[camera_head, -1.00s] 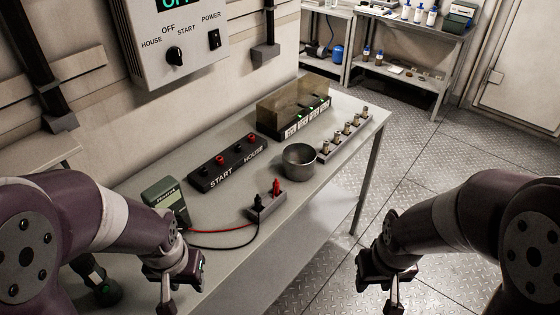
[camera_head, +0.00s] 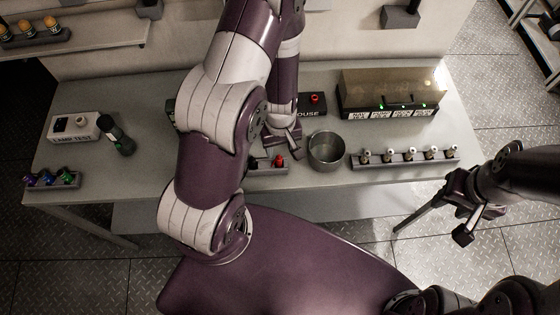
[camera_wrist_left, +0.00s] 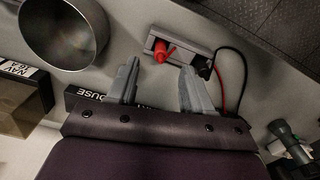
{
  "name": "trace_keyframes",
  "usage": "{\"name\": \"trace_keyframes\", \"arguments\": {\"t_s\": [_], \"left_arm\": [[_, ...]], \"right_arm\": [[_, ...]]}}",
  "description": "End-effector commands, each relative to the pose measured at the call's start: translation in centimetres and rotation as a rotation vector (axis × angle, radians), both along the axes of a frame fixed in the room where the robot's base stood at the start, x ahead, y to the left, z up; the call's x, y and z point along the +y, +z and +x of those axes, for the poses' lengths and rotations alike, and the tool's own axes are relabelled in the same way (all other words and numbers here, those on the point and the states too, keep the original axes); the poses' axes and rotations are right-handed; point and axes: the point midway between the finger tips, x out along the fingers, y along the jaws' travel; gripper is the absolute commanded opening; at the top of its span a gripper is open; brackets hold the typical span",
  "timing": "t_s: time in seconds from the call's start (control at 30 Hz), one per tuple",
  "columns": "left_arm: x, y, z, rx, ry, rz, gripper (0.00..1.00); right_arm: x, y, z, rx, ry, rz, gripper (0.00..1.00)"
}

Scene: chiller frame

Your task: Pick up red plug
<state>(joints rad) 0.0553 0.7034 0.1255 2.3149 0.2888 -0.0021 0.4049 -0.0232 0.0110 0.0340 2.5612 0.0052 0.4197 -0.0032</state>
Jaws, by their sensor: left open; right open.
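The red plug (camera_head: 279,160) stands in a small grey holder block (camera_head: 262,168) near the table's front edge. In the left wrist view the red plug (camera_wrist_left: 161,52) sits on the holder (camera_wrist_left: 190,45), just ahead of the gap between the fingertips. My left gripper (camera_wrist_left: 160,78) is open and empty, apart from the plug. In the head view my left gripper (camera_head: 283,146) is over the table beside the plug, and my arm hides part of the holder. A dark plug (camera_wrist_left: 206,68) is partly hidden by a finger. My right gripper (camera_head: 460,213) is open, off the table's front right.
A metal bowl (camera_head: 327,150) stands right of the holder. Beyond it are a rack of several fittings (camera_head: 405,157) and a clear-covered box (camera_head: 390,95). A START/HOUSE panel (camera_head: 313,103) lies behind. Red and black leads (camera_wrist_left: 243,75) run from the holder.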

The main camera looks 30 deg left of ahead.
Motion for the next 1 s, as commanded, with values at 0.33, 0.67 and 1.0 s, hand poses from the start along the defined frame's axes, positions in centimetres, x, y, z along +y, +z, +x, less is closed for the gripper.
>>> {"name": "trace_keyframes", "arguments": {"t_s": [0.33,0.67,1.0], "left_arm": [[0.4,-6.3,0.2,-0.001,-0.001,-0.001,0.51],[0.3,-7.2,0.2,-0.001,-0.002,-0.001,0.51],[0.3,-7.2,0.2,-0.001,-0.003,-0.001,0.0]], "right_arm": [[0.0,-5.5,0.1,-0.002,0.0,0.0,0.43],[0.0,-6.1,0.1,-0.003,0.0,0.0,0.43],[0.0,-6.1,0.1,-0.003,0.0,0.0,0.43]]}}
